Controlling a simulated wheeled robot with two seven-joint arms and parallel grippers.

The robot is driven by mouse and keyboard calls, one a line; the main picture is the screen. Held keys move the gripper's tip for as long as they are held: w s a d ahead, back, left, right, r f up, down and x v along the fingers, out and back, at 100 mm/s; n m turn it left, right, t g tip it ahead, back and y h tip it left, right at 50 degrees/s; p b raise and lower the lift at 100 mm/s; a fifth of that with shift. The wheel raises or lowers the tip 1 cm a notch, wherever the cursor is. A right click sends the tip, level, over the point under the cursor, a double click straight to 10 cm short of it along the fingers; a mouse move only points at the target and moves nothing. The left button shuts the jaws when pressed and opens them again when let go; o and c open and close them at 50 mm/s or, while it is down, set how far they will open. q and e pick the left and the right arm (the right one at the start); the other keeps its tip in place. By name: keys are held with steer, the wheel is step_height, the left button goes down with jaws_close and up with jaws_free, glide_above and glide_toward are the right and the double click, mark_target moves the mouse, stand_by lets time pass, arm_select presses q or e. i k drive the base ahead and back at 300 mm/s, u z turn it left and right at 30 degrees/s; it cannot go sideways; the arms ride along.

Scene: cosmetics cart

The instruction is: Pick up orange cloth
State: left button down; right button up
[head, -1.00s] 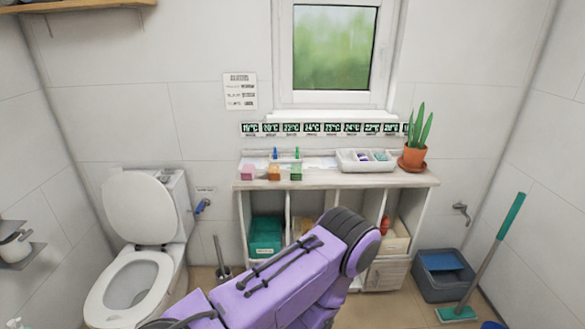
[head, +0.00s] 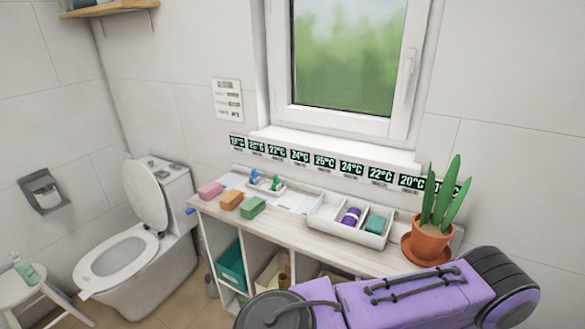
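The orange cloth (head: 231,200) is a small folded block on the left part of the white counter (head: 330,256). It lies between a pink cloth (head: 210,190) and a green cloth (head: 253,207), the three in a row near the front edge. One of my purple arms crosses the lower right of the view, in front of the counter and apart from the cloths. Neither gripper shows in the head view.
A divided white tray (head: 350,221) with a purple roll and a teal item stands right of the cloths. A potted plant (head: 430,240) stands at the right end. A small tray (head: 265,184) with bottles sits behind the cloths. A toilet (head: 140,248) is on the left.

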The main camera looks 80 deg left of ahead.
mark_target(234, 197)
steer(key=i, duration=0.6)
steer(key=u, duration=3.4)
